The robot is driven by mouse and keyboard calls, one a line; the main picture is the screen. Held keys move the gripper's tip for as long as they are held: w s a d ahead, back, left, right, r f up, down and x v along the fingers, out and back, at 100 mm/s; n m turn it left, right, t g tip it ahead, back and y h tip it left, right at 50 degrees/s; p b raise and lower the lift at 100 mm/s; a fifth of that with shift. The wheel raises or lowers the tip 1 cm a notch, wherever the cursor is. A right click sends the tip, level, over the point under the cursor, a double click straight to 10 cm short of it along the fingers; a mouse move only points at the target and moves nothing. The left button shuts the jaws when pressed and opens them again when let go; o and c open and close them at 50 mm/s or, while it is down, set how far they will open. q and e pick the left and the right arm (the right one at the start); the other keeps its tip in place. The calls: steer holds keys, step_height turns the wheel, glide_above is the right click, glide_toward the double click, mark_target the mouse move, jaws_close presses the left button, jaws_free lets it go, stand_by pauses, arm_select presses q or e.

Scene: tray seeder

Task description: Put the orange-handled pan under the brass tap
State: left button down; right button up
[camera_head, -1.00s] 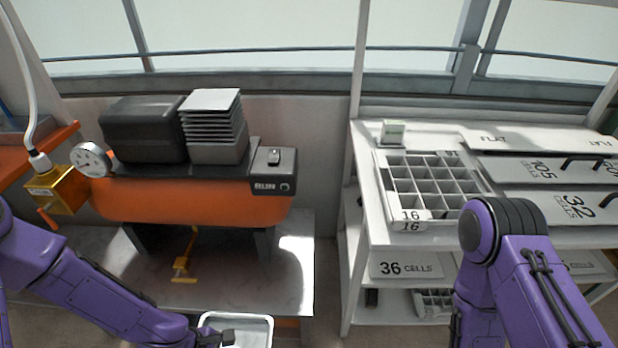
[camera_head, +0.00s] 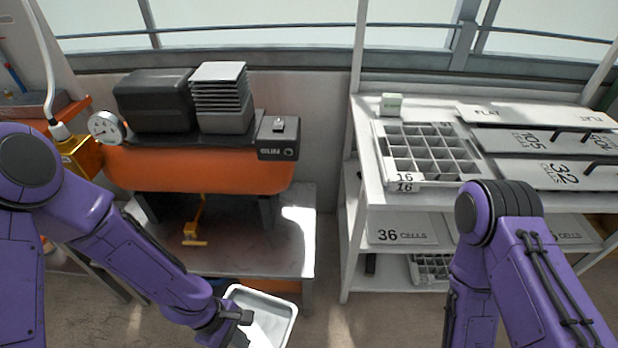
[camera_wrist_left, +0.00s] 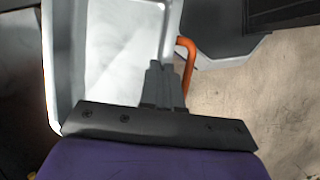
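The pan (camera_head: 291,310) is a shallow light-grey tray at the bottom of the head view, in front of the low table and tilted in the picture. Its orange handle (camera_wrist_left: 188,62) shows in the left wrist view. My left gripper (camera_head: 243,317) is at the pan; in the left wrist view its fingers (camera_wrist_left: 163,85) are close together at the pan's handle-side wall, seemingly gripping it. The exact contact is hidden. The brass tap (camera_head: 194,242) hangs below the orange tank (camera_head: 200,172), over the low table. My right gripper is out of view.
The low table (camera_head: 270,262) under the tank has clear top around the tap, between the tank's dark legs (camera_head: 266,212). A white shelf (camera_head: 372,212) with a cell tray (camera_head: 402,187) stands to the right. A brass box (camera_head: 85,158) is at the left.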

arm_select(q)
steer(key=w+r+m, duration=0.1)
steer(key=w+r+m+g, duration=0.1)
steer(key=w+m, duration=0.1)
steer(key=w+a+r+m+y, duration=0.1)
steer(key=shift+w+r+m+g, duration=0.15)
steer(key=shift+r+m+g, duration=0.15)
steer(key=shift+r+m, duration=0.1)
steer(key=w+a+r+m+g+y+p, duration=0.1)
steer(key=w+a+r+m+y, duration=0.2)
steer(key=w+r+m, duration=0.6)
steer(key=w+r, duration=0.4)
steer(key=r, duration=0.3)
steer(key=shift+w+r+m+p, duration=0.15)
steer(key=shift+r+m+p, duration=0.15)
steer(key=shift+p, duration=0.1)
steer(key=shift+a+f+g, duration=0.1)
steer(key=shift+g, duration=0.2)
